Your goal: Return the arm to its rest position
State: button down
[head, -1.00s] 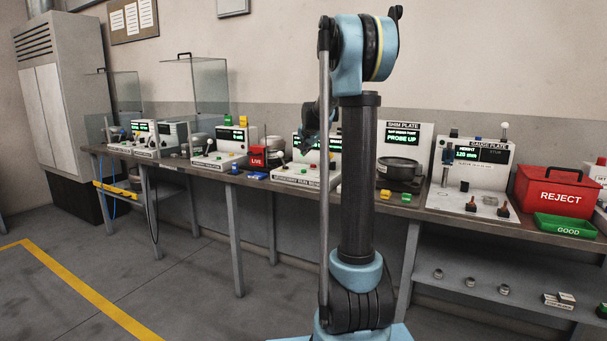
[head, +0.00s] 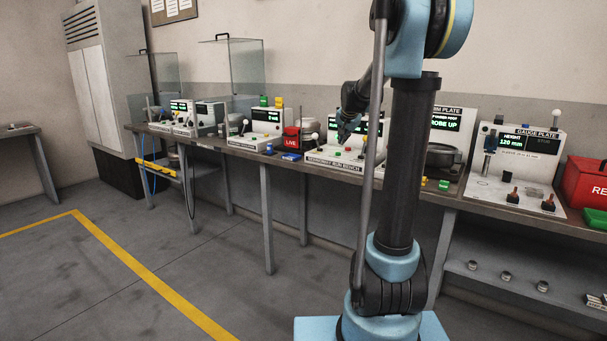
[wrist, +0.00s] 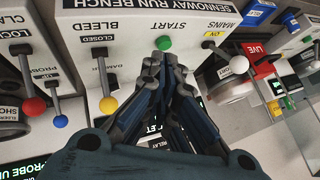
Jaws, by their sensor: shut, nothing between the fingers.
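My arm (head: 410,170) stands upright in the head view, its blue and black links in front of the workbench.
The long workbench (head: 480,203) carries several instruments, among them the gauge plate (head: 515,165). A red LIVE block (head: 291,138) stands left of the run bench. A red box (head: 585,182) is at the right edge. The floor (head: 130,270) at left is clear, with a yellow line (head: 150,281).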

jog(key=s+f+n+g, duration=0.2)
jog(key=s+f, duration=0.5)
jog(key=s, duration=0.9)
jog(key=s+f+n+g, duration=0.2)
jog(key=s+f, duration=0.5)
jog(key=s, duration=0.9)
jog(key=s+f+n+g, duration=0.2)
jog(key=s+f+n, duration=0.2)
jog(key=s, duration=1.2)
notch_tip(320, 180, down, 3)
jog(key=shift+a+f, duration=0.1)
jog(key=shift+a, duration=0.2)
jog(key=shift+w+f, duration=0.2)
jog(key=shift+w, duration=0.25)
